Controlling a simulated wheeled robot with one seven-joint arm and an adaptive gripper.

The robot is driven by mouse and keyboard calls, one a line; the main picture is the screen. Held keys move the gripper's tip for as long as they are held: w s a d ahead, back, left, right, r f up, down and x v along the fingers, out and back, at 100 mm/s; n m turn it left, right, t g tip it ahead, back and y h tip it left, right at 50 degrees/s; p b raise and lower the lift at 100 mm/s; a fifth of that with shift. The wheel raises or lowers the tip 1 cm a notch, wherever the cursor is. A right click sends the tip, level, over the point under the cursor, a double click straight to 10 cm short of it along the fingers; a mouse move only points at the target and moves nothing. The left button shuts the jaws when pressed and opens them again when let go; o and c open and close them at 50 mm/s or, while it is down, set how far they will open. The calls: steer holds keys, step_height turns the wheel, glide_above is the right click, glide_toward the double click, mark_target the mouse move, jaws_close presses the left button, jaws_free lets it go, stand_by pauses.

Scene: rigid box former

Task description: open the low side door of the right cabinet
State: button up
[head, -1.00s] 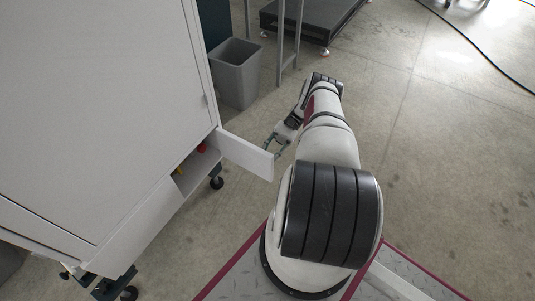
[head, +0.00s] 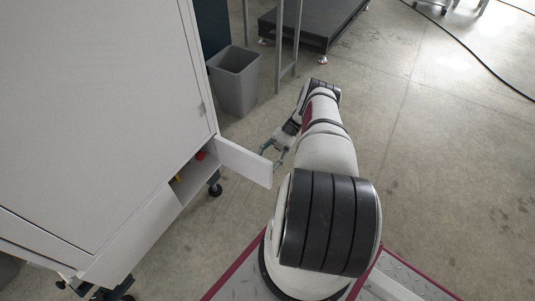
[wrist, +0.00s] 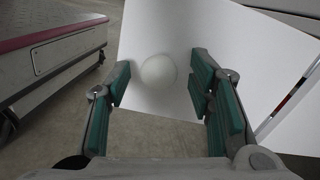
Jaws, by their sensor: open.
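The low side door (head: 243,161) of the white cabinet (head: 95,110) is a small white panel. In the head view it stands swung outward, with a dark opening (head: 190,176) beside it that shows something red and something yellow. My gripper (head: 271,154) is at the door's free end, on its outer side. In the wrist view the door (wrist: 190,30) faces me with a round white knob (wrist: 158,70) on it. My open gripper (wrist: 160,82) has one finger on each side of the knob in the picture. I cannot tell whether the fingers touch it.
A grey bin (head: 236,82) stands on the floor behind the door, near metal legs (head: 287,45) and a dark low platform (head: 318,22). A caster (head: 215,189) sits under the cabinet. The concrete floor to the right is clear, with a dark cable at the far right.

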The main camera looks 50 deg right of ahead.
step_height(320, 180, up, 10)
steer(key=shift+f, duration=0.25)
stand_by(0.7)
